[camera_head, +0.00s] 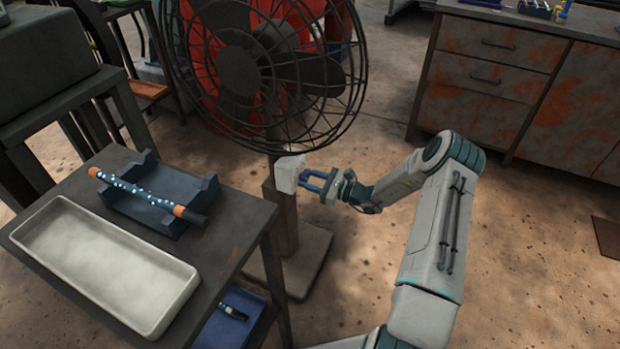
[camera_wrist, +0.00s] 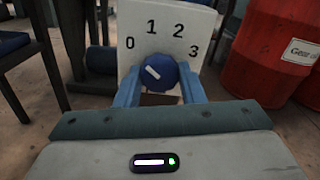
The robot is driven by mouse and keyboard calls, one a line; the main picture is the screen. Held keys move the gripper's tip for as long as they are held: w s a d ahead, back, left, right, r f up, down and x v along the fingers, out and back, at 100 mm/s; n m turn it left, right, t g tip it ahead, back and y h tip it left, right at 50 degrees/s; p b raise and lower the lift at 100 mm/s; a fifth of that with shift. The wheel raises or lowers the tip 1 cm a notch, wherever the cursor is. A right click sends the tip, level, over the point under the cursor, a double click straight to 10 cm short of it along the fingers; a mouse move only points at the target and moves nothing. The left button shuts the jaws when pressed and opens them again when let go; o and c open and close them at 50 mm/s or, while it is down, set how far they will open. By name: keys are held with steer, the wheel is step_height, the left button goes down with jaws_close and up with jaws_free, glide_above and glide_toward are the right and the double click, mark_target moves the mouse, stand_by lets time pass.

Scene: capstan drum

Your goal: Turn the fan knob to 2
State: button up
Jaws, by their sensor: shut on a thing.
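The fan (camera_head: 238,72) stands on a post with a square base. A pale control box (camera_head: 288,172) sits on its post. In the wrist view its white dial plate (camera_wrist: 165,45) shows 0, 1, 2 and 3 in an arc from left to right. The round blue fan knob (camera_wrist: 160,72) sits below the numbers. Its white mark lies on the knob's left part, slanting up to the left, nearest the 0 side. My gripper (camera_head: 315,182) is at the box, its blue fingers shut on the knob from both sides. The fingers hide the knob's edges.
A table at left bears a shallow pale tray (camera_head: 62,268) and a dark holder (camera_head: 140,197) with a speckled rod (camera_head: 135,192) on it. A rusty cabinet (camera_head: 520,85) stands at the back right. Red drums (camera_wrist: 268,50) stand behind the dial plate. Floor is clear around my arm.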

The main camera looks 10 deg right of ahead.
steer(key=m+p, duration=0.3)
steer(key=m, duration=0.4)
steer(key=shift+r, duration=0.1)
steer(key=m+p, duration=0.1)
steer(key=m, duration=0.2)
steer(key=shift+m, duration=0.4)
steer(key=shift+m+p, duration=0.3)
steer(key=shift+m, duration=1.3)
steer(key=o, duration=1)
steer(key=shift+s+d, duration=0.1)
steer(key=p+v, duration=0.1)
steer(key=v, duration=1.2)
steer(key=shift+s+d, duration=0.2)
steer(key=shift+d, duration=0.1)
